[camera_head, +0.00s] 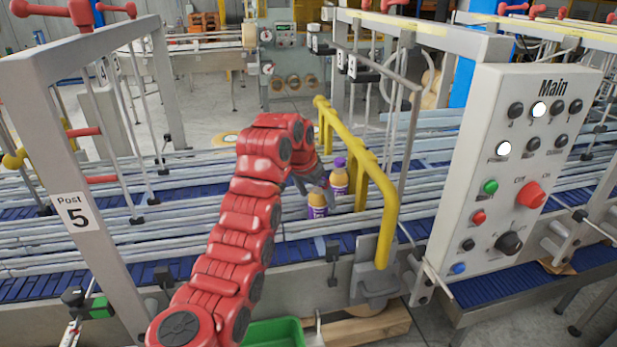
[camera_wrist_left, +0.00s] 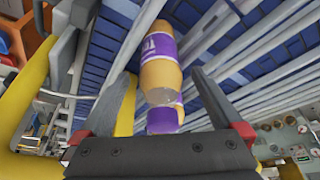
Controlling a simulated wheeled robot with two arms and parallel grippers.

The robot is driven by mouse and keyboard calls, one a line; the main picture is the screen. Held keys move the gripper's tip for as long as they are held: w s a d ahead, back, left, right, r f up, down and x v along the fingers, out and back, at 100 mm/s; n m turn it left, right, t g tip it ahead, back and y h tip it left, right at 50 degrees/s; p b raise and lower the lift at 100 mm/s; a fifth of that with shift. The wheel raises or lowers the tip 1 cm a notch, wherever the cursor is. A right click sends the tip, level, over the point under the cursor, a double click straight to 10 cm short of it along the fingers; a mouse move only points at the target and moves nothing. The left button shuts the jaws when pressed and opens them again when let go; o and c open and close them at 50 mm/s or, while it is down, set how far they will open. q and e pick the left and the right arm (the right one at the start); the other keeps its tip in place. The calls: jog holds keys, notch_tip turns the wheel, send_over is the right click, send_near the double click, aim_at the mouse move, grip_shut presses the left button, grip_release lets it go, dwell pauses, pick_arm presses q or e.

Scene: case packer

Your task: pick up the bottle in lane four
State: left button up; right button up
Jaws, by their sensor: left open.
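Two orange bottles with purple labels stand on the conveyor lanes by the yellow rail in the head view. The nearer bottle (camera_head: 317,211) is partly hidden by my gripper; the farther bottle (camera_head: 339,182) shows a purple cap. I cannot tell which lane is lane four. My left gripper (camera_head: 314,188) is open, close above and beside the nearer bottle. In the left wrist view one bottle (camera_wrist_left: 160,72) shows between and beyond the fingers of the gripper (camera_wrist_left: 164,80), and a second bottle (camera_wrist_left: 164,119) shows lower, partly hidden by the gripper body. My right gripper is not in view.
A yellow guard rail (camera_head: 372,172) runs just right of the bottles. The Main control panel (camera_head: 520,170) stands at right, and the Post 5 frame (camera_head: 78,211) at left. A green bin (camera_head: 275,334) is below the conveyor's front edge. Metal lane rails line the blue belts.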

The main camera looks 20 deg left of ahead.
pick_arm(q)
jog(key=p+v, duration=0.3)
jog(key=v, duration=1.3)
jog(key=shift+r, duration=0.25)
jog(key=shift+a, duration=0.1)
jog(key=shift+s, duration=0.1)
jog(key=shift+f, duration=0.1)
